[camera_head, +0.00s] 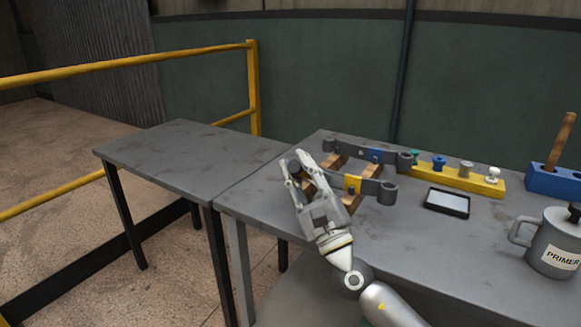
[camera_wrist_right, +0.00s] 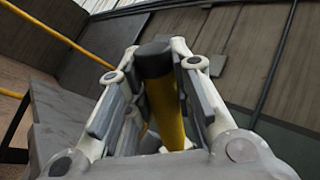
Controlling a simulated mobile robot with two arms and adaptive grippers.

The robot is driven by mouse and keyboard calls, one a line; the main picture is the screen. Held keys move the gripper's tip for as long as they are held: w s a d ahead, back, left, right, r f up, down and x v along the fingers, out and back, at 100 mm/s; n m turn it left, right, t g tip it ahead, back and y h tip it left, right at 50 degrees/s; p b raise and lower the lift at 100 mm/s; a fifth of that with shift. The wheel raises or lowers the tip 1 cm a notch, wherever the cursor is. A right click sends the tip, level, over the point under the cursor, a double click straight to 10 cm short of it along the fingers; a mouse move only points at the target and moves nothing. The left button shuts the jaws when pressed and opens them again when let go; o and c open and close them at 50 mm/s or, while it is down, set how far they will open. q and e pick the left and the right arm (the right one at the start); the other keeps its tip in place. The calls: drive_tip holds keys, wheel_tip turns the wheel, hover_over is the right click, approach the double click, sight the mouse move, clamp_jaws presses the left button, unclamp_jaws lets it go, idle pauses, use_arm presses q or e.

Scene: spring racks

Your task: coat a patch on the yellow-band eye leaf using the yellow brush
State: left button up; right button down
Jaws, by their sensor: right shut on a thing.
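The yellow-band eye leaf (camera_head: 369,186) is a dark grey bar with a yellow band (camera_head: 352,183) and a round eye at its right end. It rests on wooden blocks, and my right gripper hides its left end. My right gripper (camera_head: 295,164) is shut on the yellow brush at that end; I cannot tell whether the brush touches the leaf. In the right wrist view the yellow brush (camera_wrist_right: 166,105) stands between the fingers, a yellow shaft with a dark end. No coated patch can be made out. My left gripper is not in view.
A blue-band leaf (camera_head: 375,155) lies behind. A yellow rack (camera_head: 455,179) with several coloured knobs, a black-rimmed tray (camera_head: 447,202), a grey primer mug (camera_head: 555,240) and a blue block (camera_head: 553,182) with a wooden handle stand to the right. The left table (camera_head: 190,150) is bare.

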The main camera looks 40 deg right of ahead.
drive_tip(key=shift+s+d, duration=0.25)
drive_tip(key=shift+s, duration=0.35)
drive_tip(key=shift+w+a+r, duration=0.1)
drive_tip(key=shift+w+a, duration=0.1)
drive_tip(key=shift+w, duration=0.2)
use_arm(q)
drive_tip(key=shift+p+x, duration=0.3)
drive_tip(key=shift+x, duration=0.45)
use_arm(e)
drive_tip(key=w, duration=0.1)
drive_tip(key=w+a, duration=0.1)
drive_tip(key=shift+w+a, duration=0.2)
drive_tip(key=shift+w, duration=0.2)
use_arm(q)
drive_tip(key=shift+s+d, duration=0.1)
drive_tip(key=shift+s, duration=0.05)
use_arm(e)
drive_tip(key=shift+a, duration=0.1)
